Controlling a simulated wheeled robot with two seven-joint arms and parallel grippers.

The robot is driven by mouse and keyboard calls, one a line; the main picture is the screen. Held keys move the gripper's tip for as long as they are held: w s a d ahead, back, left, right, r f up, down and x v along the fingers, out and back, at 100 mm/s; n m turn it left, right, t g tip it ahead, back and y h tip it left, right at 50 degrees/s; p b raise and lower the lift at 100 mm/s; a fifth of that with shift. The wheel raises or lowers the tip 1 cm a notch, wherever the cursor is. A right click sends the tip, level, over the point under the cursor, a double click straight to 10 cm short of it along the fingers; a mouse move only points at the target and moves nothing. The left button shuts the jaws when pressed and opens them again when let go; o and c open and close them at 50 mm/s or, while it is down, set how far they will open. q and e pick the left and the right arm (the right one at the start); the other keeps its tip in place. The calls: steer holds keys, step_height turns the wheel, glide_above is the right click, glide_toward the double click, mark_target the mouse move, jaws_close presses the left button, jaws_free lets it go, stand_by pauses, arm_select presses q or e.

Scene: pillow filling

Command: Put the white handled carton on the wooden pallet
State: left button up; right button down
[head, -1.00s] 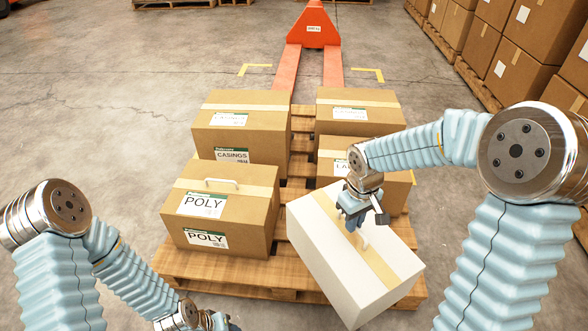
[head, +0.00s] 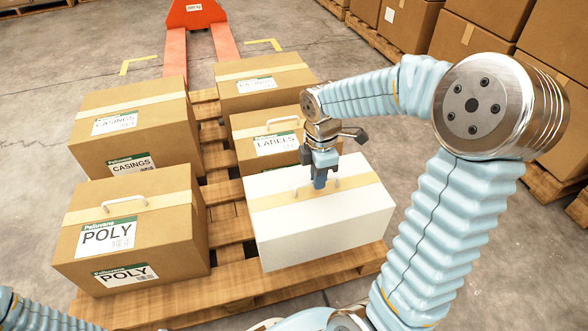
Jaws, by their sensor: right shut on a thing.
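The white handled carton (head: 325,226) has a tan tape strip and a handle on top. It is at the front right of the wooden pallet (head: 235,292), lined up roughly with the brown boxes. I cannot tell whether its underside touches the boards or hangs just above them. My right gripper (head: 321,181) is over the carton's top and shut on its handle, which the fingers partly hide. Only a bit of my left arm's sleeve shows at the bottom left, and the left gripper is out of view.
A brown POLY box (head: 175,228) stands left of the carton across a gap. A CASINGS box (head: 150,118), a LABELS box (head: 255,158) and another brown box (head: 285,78) stand behind. An orange pallet jack (head: 195,14) is at the back. Stacked cartons (head: 470,32) line the right.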

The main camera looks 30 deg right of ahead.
mark_target(283, 181)
steer(key=w+a+f, duration=0.1)
steer(key=w, duration=0.1)
steer(key=w+a+f+b, duration=0.1)
steer(key=w+a+f, duration=0.1)
steer(key=w, duration=0.1)
steer(key=w+a+f, duration=0.1)
steer(key=w+a, duration=0.1)
steer(key=shift+w+a+f+b, duration=0.15)
steer(key=shift+a+f+b, duration=0.1)
steer(key=shift+b, duration=0.1)
steer(key=f, duration=0.1)
steer(key=w+a+f, duration=0.1)
steer(key=w+f+b, duration=0.1)
steer(key=shift+w+a+f, duration=0.15)
steer(key=shift+a+f, duration=0.05)
steer(key=shift+a, duration=0.15)
steer(key=shift+w+a+f, duration=0.3)
steer(key=shift+w+f, duration=0.15)
steer(key=shift+f, duration=0.1)
steer(key=shift+w+a+f+b, duration=0.1)
steer(key=shift+f+b, duration=0.15)
steer(key=shift+f, duration=0.7)
steer(key=shift+w+a+f+b, duration=0.1)
steer(key=shift+f+b, duration=0.15)
steer(key=shift+f, duration=0.8)
steer(key=c, duration=1.2)
jaws_free()
step_height(283, 181, up, 12)
steer(key=p, duration=0.3)
